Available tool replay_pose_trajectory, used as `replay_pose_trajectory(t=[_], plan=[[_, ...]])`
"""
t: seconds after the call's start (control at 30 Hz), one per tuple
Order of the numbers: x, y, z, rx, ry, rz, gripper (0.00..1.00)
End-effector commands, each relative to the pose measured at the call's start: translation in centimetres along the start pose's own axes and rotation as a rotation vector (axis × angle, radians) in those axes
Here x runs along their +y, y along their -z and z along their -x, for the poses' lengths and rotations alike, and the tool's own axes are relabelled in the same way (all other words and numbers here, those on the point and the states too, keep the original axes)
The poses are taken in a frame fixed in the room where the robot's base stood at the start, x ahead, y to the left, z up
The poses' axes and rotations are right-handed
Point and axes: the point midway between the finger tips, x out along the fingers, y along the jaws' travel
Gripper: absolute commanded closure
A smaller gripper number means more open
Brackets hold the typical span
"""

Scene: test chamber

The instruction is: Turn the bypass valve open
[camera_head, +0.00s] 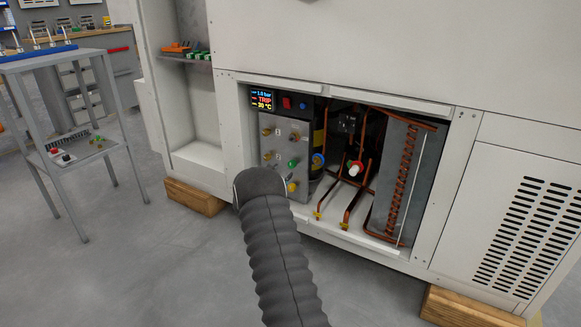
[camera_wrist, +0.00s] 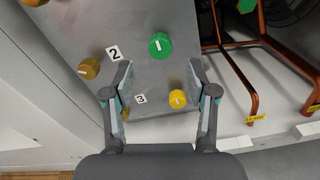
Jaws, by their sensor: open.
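In the wrist view a grey panel carries a green knob (camera_wrist: 160,45) with a white line, a yellow knob (camera_wrist: 177,98) with a white mark, and brass knobs (camera_wrist: 88,68) beside labels 2 and 3. Which knob is the bypass valve cannot be read. My gripper (camera_wrist: 164,78) is open, its fingers spread on either side of the panel's lower part. The yellow knob lies between them, close to the right finger; contact cannot be told. The left finger partly covers a brass knob by label 3. In the head view the green knob (camera_head: 293,163) shows; my arm hides my gripper.
The panel sits in a recess of a white cabinet (camera_head: 360,45). A display (camera_head: 262,99) above reads TRIP.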

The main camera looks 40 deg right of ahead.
Motion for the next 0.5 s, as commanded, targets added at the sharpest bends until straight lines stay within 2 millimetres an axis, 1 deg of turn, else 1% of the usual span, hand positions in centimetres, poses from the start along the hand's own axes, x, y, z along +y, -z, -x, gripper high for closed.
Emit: replay_pose_trajectory(t=[0.03, 0.23, 0.4, 0.5], plan=[[-0.1, 0.0, -1.1, -0.002, 0.002, -0.002, 0.43], [-0.1, 0.1, -4.5, -0.001, 0.002, -0.002, 0.43], [0.0, 0.1, -6.3, 0.000, 0.000, -0.001, 0.43], [0.0, 0.0, -6.9, -0.001, 0.000, -0.001, 0.43]])
